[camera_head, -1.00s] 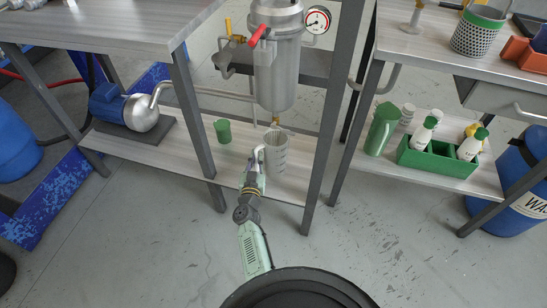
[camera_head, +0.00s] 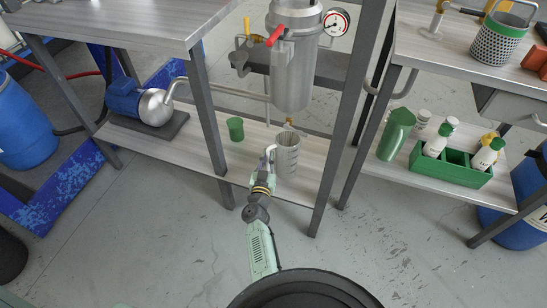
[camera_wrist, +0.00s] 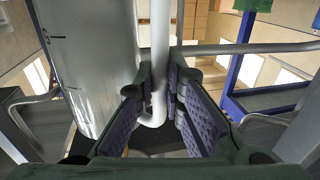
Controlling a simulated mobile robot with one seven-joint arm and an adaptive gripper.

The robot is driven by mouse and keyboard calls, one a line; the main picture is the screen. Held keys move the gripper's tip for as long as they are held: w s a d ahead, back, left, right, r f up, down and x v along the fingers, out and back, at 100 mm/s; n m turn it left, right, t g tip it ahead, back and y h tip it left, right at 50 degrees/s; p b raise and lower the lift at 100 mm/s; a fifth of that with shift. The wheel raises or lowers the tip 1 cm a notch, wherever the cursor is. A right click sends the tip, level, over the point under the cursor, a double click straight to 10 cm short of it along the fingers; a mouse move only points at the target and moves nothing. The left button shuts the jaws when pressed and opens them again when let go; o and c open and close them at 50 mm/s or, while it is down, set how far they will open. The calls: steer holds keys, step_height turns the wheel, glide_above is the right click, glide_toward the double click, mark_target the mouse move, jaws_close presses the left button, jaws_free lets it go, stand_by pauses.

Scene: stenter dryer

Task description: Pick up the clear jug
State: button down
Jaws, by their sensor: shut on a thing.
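The clear jug (camera_head: 286,158) stands upright on the lower shelf, below the metal vessel; it is see-through grey with measuring marks. In the wrist view its wall (camera_wrist: 85,60) fills the upper left, and its pale handle (camera_wrist: 160,60) runs down between my fingers. My gripper (camera_head: 268,160) reaches in from the front, at the jug's left side. In the wrist view my gripper (camera_wrist: 161,95) has its purple-padded fingers on both sides of the handle, shut on it. I cannot tell whether the jug's base is clear of the shelf.
A green cup (camera_head: 235,129) stands on the lower shelf (camera_head: 190,140) left of the jug. A blue pump (camera_head: 128,98) sits further left. The metal vessel (camera_head: 292,75) hangs above. A table leg (camera_head: 335,150) stands right of the jug. A green caddy (camera_head: 450,167) holds bottles on the right shelf.

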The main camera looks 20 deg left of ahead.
mark_target(268, 152)
steer(key=shift+r+p, duration=0.6)
steer(key=shift+r, duration=0.1)
steer(key=r+p, duration=0.1)
steer(key=p, duration=0.1)
steer(key=s+r+p, duration=0.1)
steer(key=p, duration=0.1)
steer(key=shift+d+r, duration=0.1)
steer(key=shift+r, duration=0.25)
steer(key=s+d+p, duration=0.2)
steer(key=s+p, duration=0.5)
steer(key=s, duration=0.9)
steer(key=shift+s+d+f, duration=0.25)
steer(key=shift+s+d, duration=0.1)
